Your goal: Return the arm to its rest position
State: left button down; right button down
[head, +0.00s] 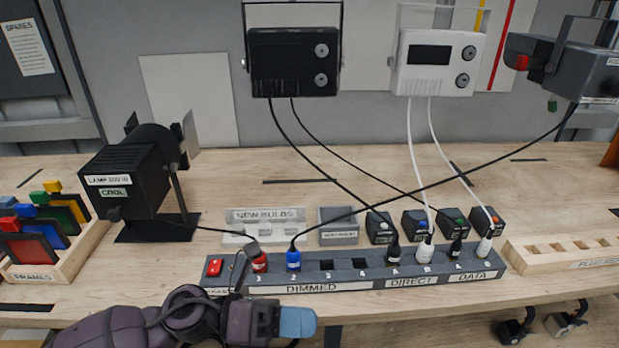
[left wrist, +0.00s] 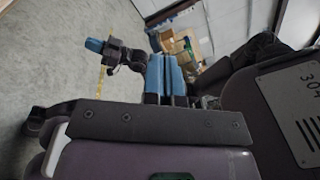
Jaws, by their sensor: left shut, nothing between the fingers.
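My left arm comes in low from the left in the head view. Its gripper (head: 297,322), with blue fingertips, is shut and empty and points right along the front edge of the workbench (head: 420,303). In the left wrist view the blue fingers (left wrist: 166,80) lie together with nothing between them. A second dark gripper with a blue tip (left wrist: 95,45) shows farther off there, and looks like my right one. Its jaws are too small to read. My right gripper does not show in the head view.
A power strip (head: 340,277) with several plugs stands just behind the left gripper. A black lamp (head: 128,178) and a frames rack (head: 65,250) stand at the left. Cables cross the bench. Grey floor (left wrist: 45,60) shows clear in the left wrist view.

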pick_arm(q)
jog(key=w+a+f+n+t+y, duration=0.5)
jog(key=n+t, duration=0.4)
jog(key=n, duration=0.5)
jog(key=w+a+f+n+t+y, duration=0.25)
jog(key=a+n+t, duration=0.55)
jog(key=n, duration=0.5)
jog(key=s+a+f+n+g+y, duration=0.2)
jog(key=s+a+f+n+y, duration=0.3)
jog(key=f+n, duration=0.3)
jog(key=s+a+f+n+g+y, duration=0.2)
jog(key=s+a+f+n+y, duration=0.4)
jog(key=f, duration=0.4)
jog(key=shift+s+a+f+n, duration=0.2)
jog(key=shift+s+a+n, duration=0.5)
jog(key=shift+a+n, duration=0.55)
